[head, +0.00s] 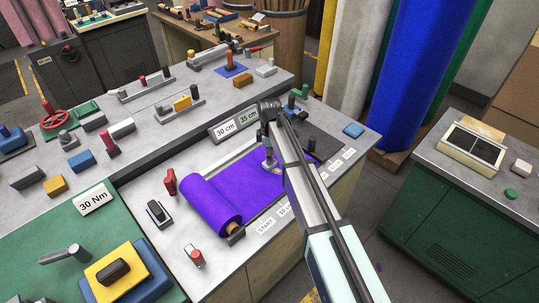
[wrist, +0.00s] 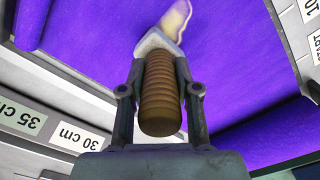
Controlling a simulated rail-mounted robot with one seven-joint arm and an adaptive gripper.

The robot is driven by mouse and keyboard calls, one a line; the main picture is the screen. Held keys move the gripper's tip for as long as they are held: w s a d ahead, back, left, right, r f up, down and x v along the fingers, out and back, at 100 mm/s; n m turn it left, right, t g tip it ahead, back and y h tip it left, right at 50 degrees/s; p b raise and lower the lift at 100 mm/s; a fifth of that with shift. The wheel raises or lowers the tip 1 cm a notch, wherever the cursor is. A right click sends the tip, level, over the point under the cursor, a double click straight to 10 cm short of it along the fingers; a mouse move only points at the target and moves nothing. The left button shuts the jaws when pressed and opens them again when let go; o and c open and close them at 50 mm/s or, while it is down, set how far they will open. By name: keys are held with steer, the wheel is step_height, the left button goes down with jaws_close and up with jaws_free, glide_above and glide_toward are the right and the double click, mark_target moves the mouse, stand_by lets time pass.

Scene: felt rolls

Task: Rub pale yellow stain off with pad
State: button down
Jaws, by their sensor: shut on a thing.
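My gripper (head: 267,146) is shut on the ribbed brown handle (wrist: 159,95) of a pad. The pad's pale grey-white end (wrist: 155,41) sticks out past the fingers over the purple felt (wrist: 235,65). A pale yellow stain (wrist: 177,18) lies on the felt just beyond the pad's tip and overlaps it in the wrist view; whether pad and felt touch I cannot tell. In the head view the pad (head: 271,167) is low over the felt, and my arm hides the felt to its right. The stain is not clear there.
The felt roll (head: 213,207) lies at the left end of the felt. A "30 cm" label (head: 226,129) and a "35 cm" label (head: 249,118) stand behind it.

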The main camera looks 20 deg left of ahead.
steer(key=shift+f, duration=0.5)
steer(key=shift+s+d, duration=0.1)
stand_by(0.3)
steer(key=shift+s+d+r, duration=0.1)
steer(key=shift+s+d, duration=0.2)
steer(key=shift+d, duration=0.4)
steer(key=shift+s+d+f, duration=0.1)
steer(key=shift+s+d, duration=0.25)
steer(key=shift+d, duration=0.3)
steer(key=shift+s+d+r, duration=0.1)
steer(key=shift+s+d, duration=0.2)
steer(key=shift+d, duration=0.4)
steer(key=shift+a, duration=0.1)
steer(key=shift+w+a, duration=0.35)
steer(key=shift+a, duration=0.35)
steer(key=shift+w+a, duration=0.35)
steer(key=shift+a, duration=0.35)
steer(key=shift+w+a, duration=0.35)
steer(key=shift+a, duration=0.35)
steer(key=shift+d, duration=0.1)
steer(key=shift+s+d, duration=0.35)
steer(key=shift+d, duration=0.35)
steer(key=shift+s+d, duration=0.35)
steer(key=shift+d, duration=0.35)
steer(key=shift+s+d, duration=0.35)
steer(key=shift+d, duration=0.35)
